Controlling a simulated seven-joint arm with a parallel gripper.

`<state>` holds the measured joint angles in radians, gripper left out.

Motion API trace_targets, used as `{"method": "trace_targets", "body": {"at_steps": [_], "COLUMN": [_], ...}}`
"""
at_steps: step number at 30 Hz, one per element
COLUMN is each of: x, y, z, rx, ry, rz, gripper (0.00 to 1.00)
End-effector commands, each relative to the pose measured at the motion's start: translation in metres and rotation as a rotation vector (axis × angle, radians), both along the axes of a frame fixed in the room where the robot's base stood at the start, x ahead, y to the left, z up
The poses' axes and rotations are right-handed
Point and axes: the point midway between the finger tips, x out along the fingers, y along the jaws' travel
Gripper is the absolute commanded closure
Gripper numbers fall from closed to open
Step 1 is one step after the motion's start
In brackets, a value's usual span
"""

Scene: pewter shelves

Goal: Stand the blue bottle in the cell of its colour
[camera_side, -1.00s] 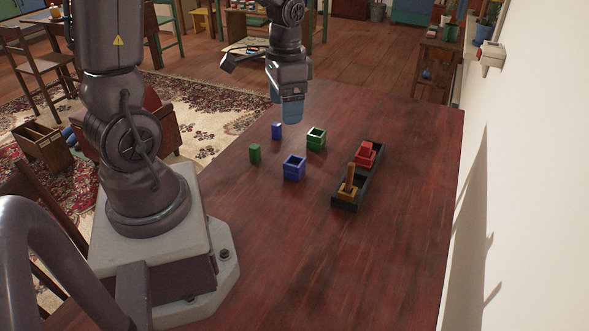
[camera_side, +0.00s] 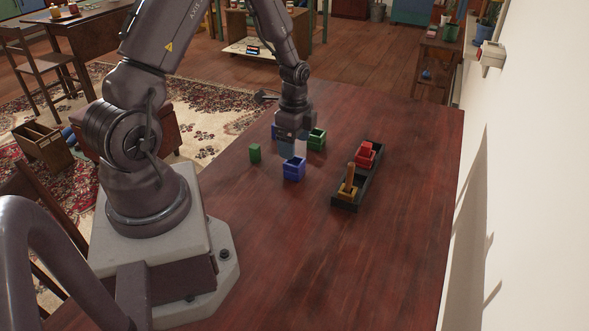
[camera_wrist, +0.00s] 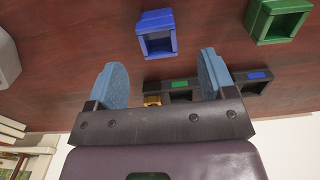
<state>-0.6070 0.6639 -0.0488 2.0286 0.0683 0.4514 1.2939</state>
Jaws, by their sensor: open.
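A small upright blue piece (camera_side: 274,131), the likeliest blue bottle though too small to be sure, stands on the table, partly hidden by my gripper (camera_side: 288,150). A square, hollow-topped blue box (camera_side: 294,171) stands just below my fingers in the side view. It also shows beyond the fingertips in the wrist view (camera_wrist: 157,48). My gripper (camera_wrist: 161,60) is open with nothing between its blue fingers. A black rack (camera_side: 345,205) holds a yellow piece (camera_side: 348,188) and a red piece (camera_side: 365,155). The wrist view shows a blue-tagged cell (camera_wrist: 256,87) and a green-tagged cell; both look empty.
A hollow green box (camera_side: 316,140) stands close to the right of my gripper. A small upright green piece (camera_side: 255,153) stands to its left. The table (camera_side: 300,260) is clear in front and at the right, where a white wall (camera_side: 530,180) runs alongside.

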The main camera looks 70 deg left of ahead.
Motion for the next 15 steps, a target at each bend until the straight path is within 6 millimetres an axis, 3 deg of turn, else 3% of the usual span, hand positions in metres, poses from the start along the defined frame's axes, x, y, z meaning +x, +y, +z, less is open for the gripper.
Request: {"method": "trace_targets", "body": {"at_steps": [7, 15], "x": [0.000, -0.001], "y": [-0.001, -0.003], "z": [-0.019, -0.058], "rx": [0.000, 0.000], "ry": [0.001, 0.001], "rz": [0.000, 0.001], "gripper": [0.23, 0.23]}}
